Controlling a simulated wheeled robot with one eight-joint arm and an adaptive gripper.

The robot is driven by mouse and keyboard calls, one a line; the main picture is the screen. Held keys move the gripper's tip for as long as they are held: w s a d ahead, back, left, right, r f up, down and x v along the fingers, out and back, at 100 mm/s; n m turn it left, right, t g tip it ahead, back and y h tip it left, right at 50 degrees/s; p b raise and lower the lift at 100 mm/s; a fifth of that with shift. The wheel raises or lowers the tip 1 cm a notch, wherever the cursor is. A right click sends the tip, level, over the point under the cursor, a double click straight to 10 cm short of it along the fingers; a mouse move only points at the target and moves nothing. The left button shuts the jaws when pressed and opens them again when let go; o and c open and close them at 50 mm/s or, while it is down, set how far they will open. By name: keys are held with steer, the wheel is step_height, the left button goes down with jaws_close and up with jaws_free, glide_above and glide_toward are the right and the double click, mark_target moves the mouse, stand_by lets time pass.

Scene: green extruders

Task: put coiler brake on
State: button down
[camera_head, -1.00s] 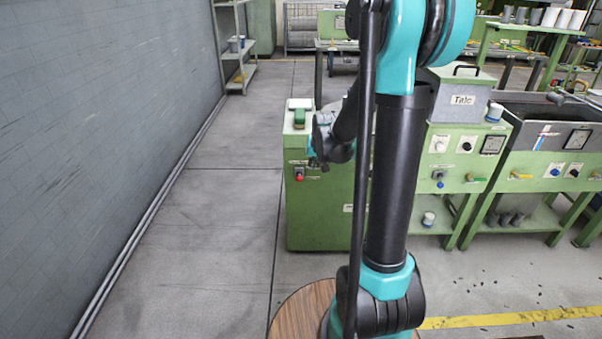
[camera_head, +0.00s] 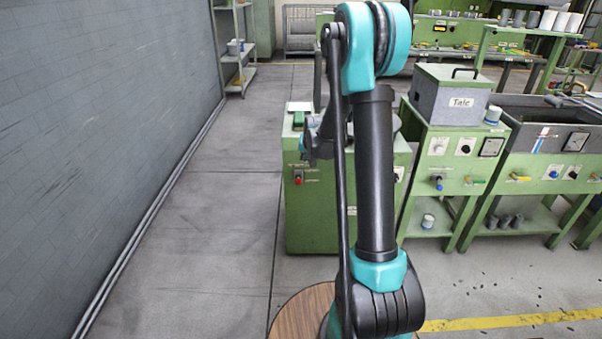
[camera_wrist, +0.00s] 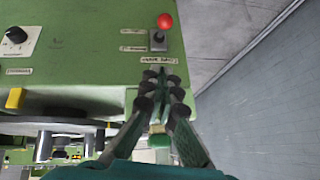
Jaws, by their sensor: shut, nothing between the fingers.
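A lever with a red ball knob (camera_wrist: 165,22) stands on a small base on the green machine (camera_wrist: 75,50), in the wrist view. Small labels lie beside and below the base; their text is too blurred to read surely. My gripper (camera_wrist: 160,84) is shut and empty, with its fingertips below the lever in that picture, apart from the red ball. In the head view, my gripper (camera_head: 308,148) is at the upper left of the green cabinet (camera_head: 315,215), above a small red knob (camera_head: 297,180) on its front. My arm hides part of the cabinet.
A dark round wheel (camera_wrist: 55,125) and a black dial (camera_wrist: 16,36) are on the machine in the wrist view. A grey box marked Talc (camera_head: 450,93) and a trough bench (camera_head: 545,130) stand to the right. The floor left of the cabinet is clear up to the wall.

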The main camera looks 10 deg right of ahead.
glide_above(300, 181)
step_height(300, 181, down, 7)
step_height(300, 181, down, 4)
steer(key=shift+w+d+r, duration=0.15)
steer(key=shift+f, duration=0.6)
